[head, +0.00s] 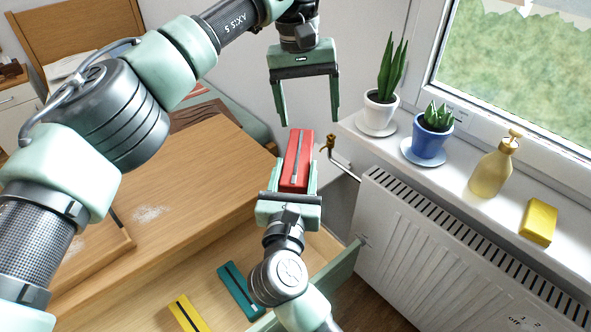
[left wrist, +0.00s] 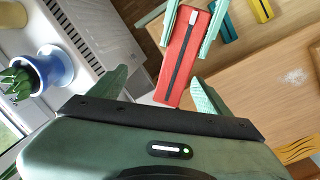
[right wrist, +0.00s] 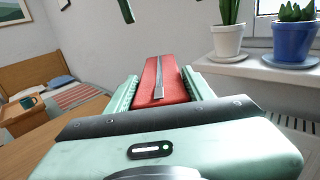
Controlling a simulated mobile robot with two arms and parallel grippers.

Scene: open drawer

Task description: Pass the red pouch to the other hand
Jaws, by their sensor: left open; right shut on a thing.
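The red pouch (head: 297,160), with a grey zip strip along it, is held up in the air beside the dresser. My right gripper (head: 291,190) is shut on its lower end, with the far end sticking out past the fingers; the right wrist view also shows the pouch (right wrist: 159,80) between the fingers. My left gripper (head: 306,105) is open and empty, above the pouch's free end and apart from it. In the left wrist view the pouch (left wrist: 184,55) lies beyond the open fingers, its near end pointing at the gap between them.
An open drawer below holds a teal pouch (head: 240,290) and a yellow pouch (head: 188,314). The wooden dresser top (head: 190,170) is at left. A radiator (head: 440,250) and a windowsill with potted plants (head: 431,135), a soap bottle (head: 494,165) and a yellow sponge (head: 538,222) are at right.

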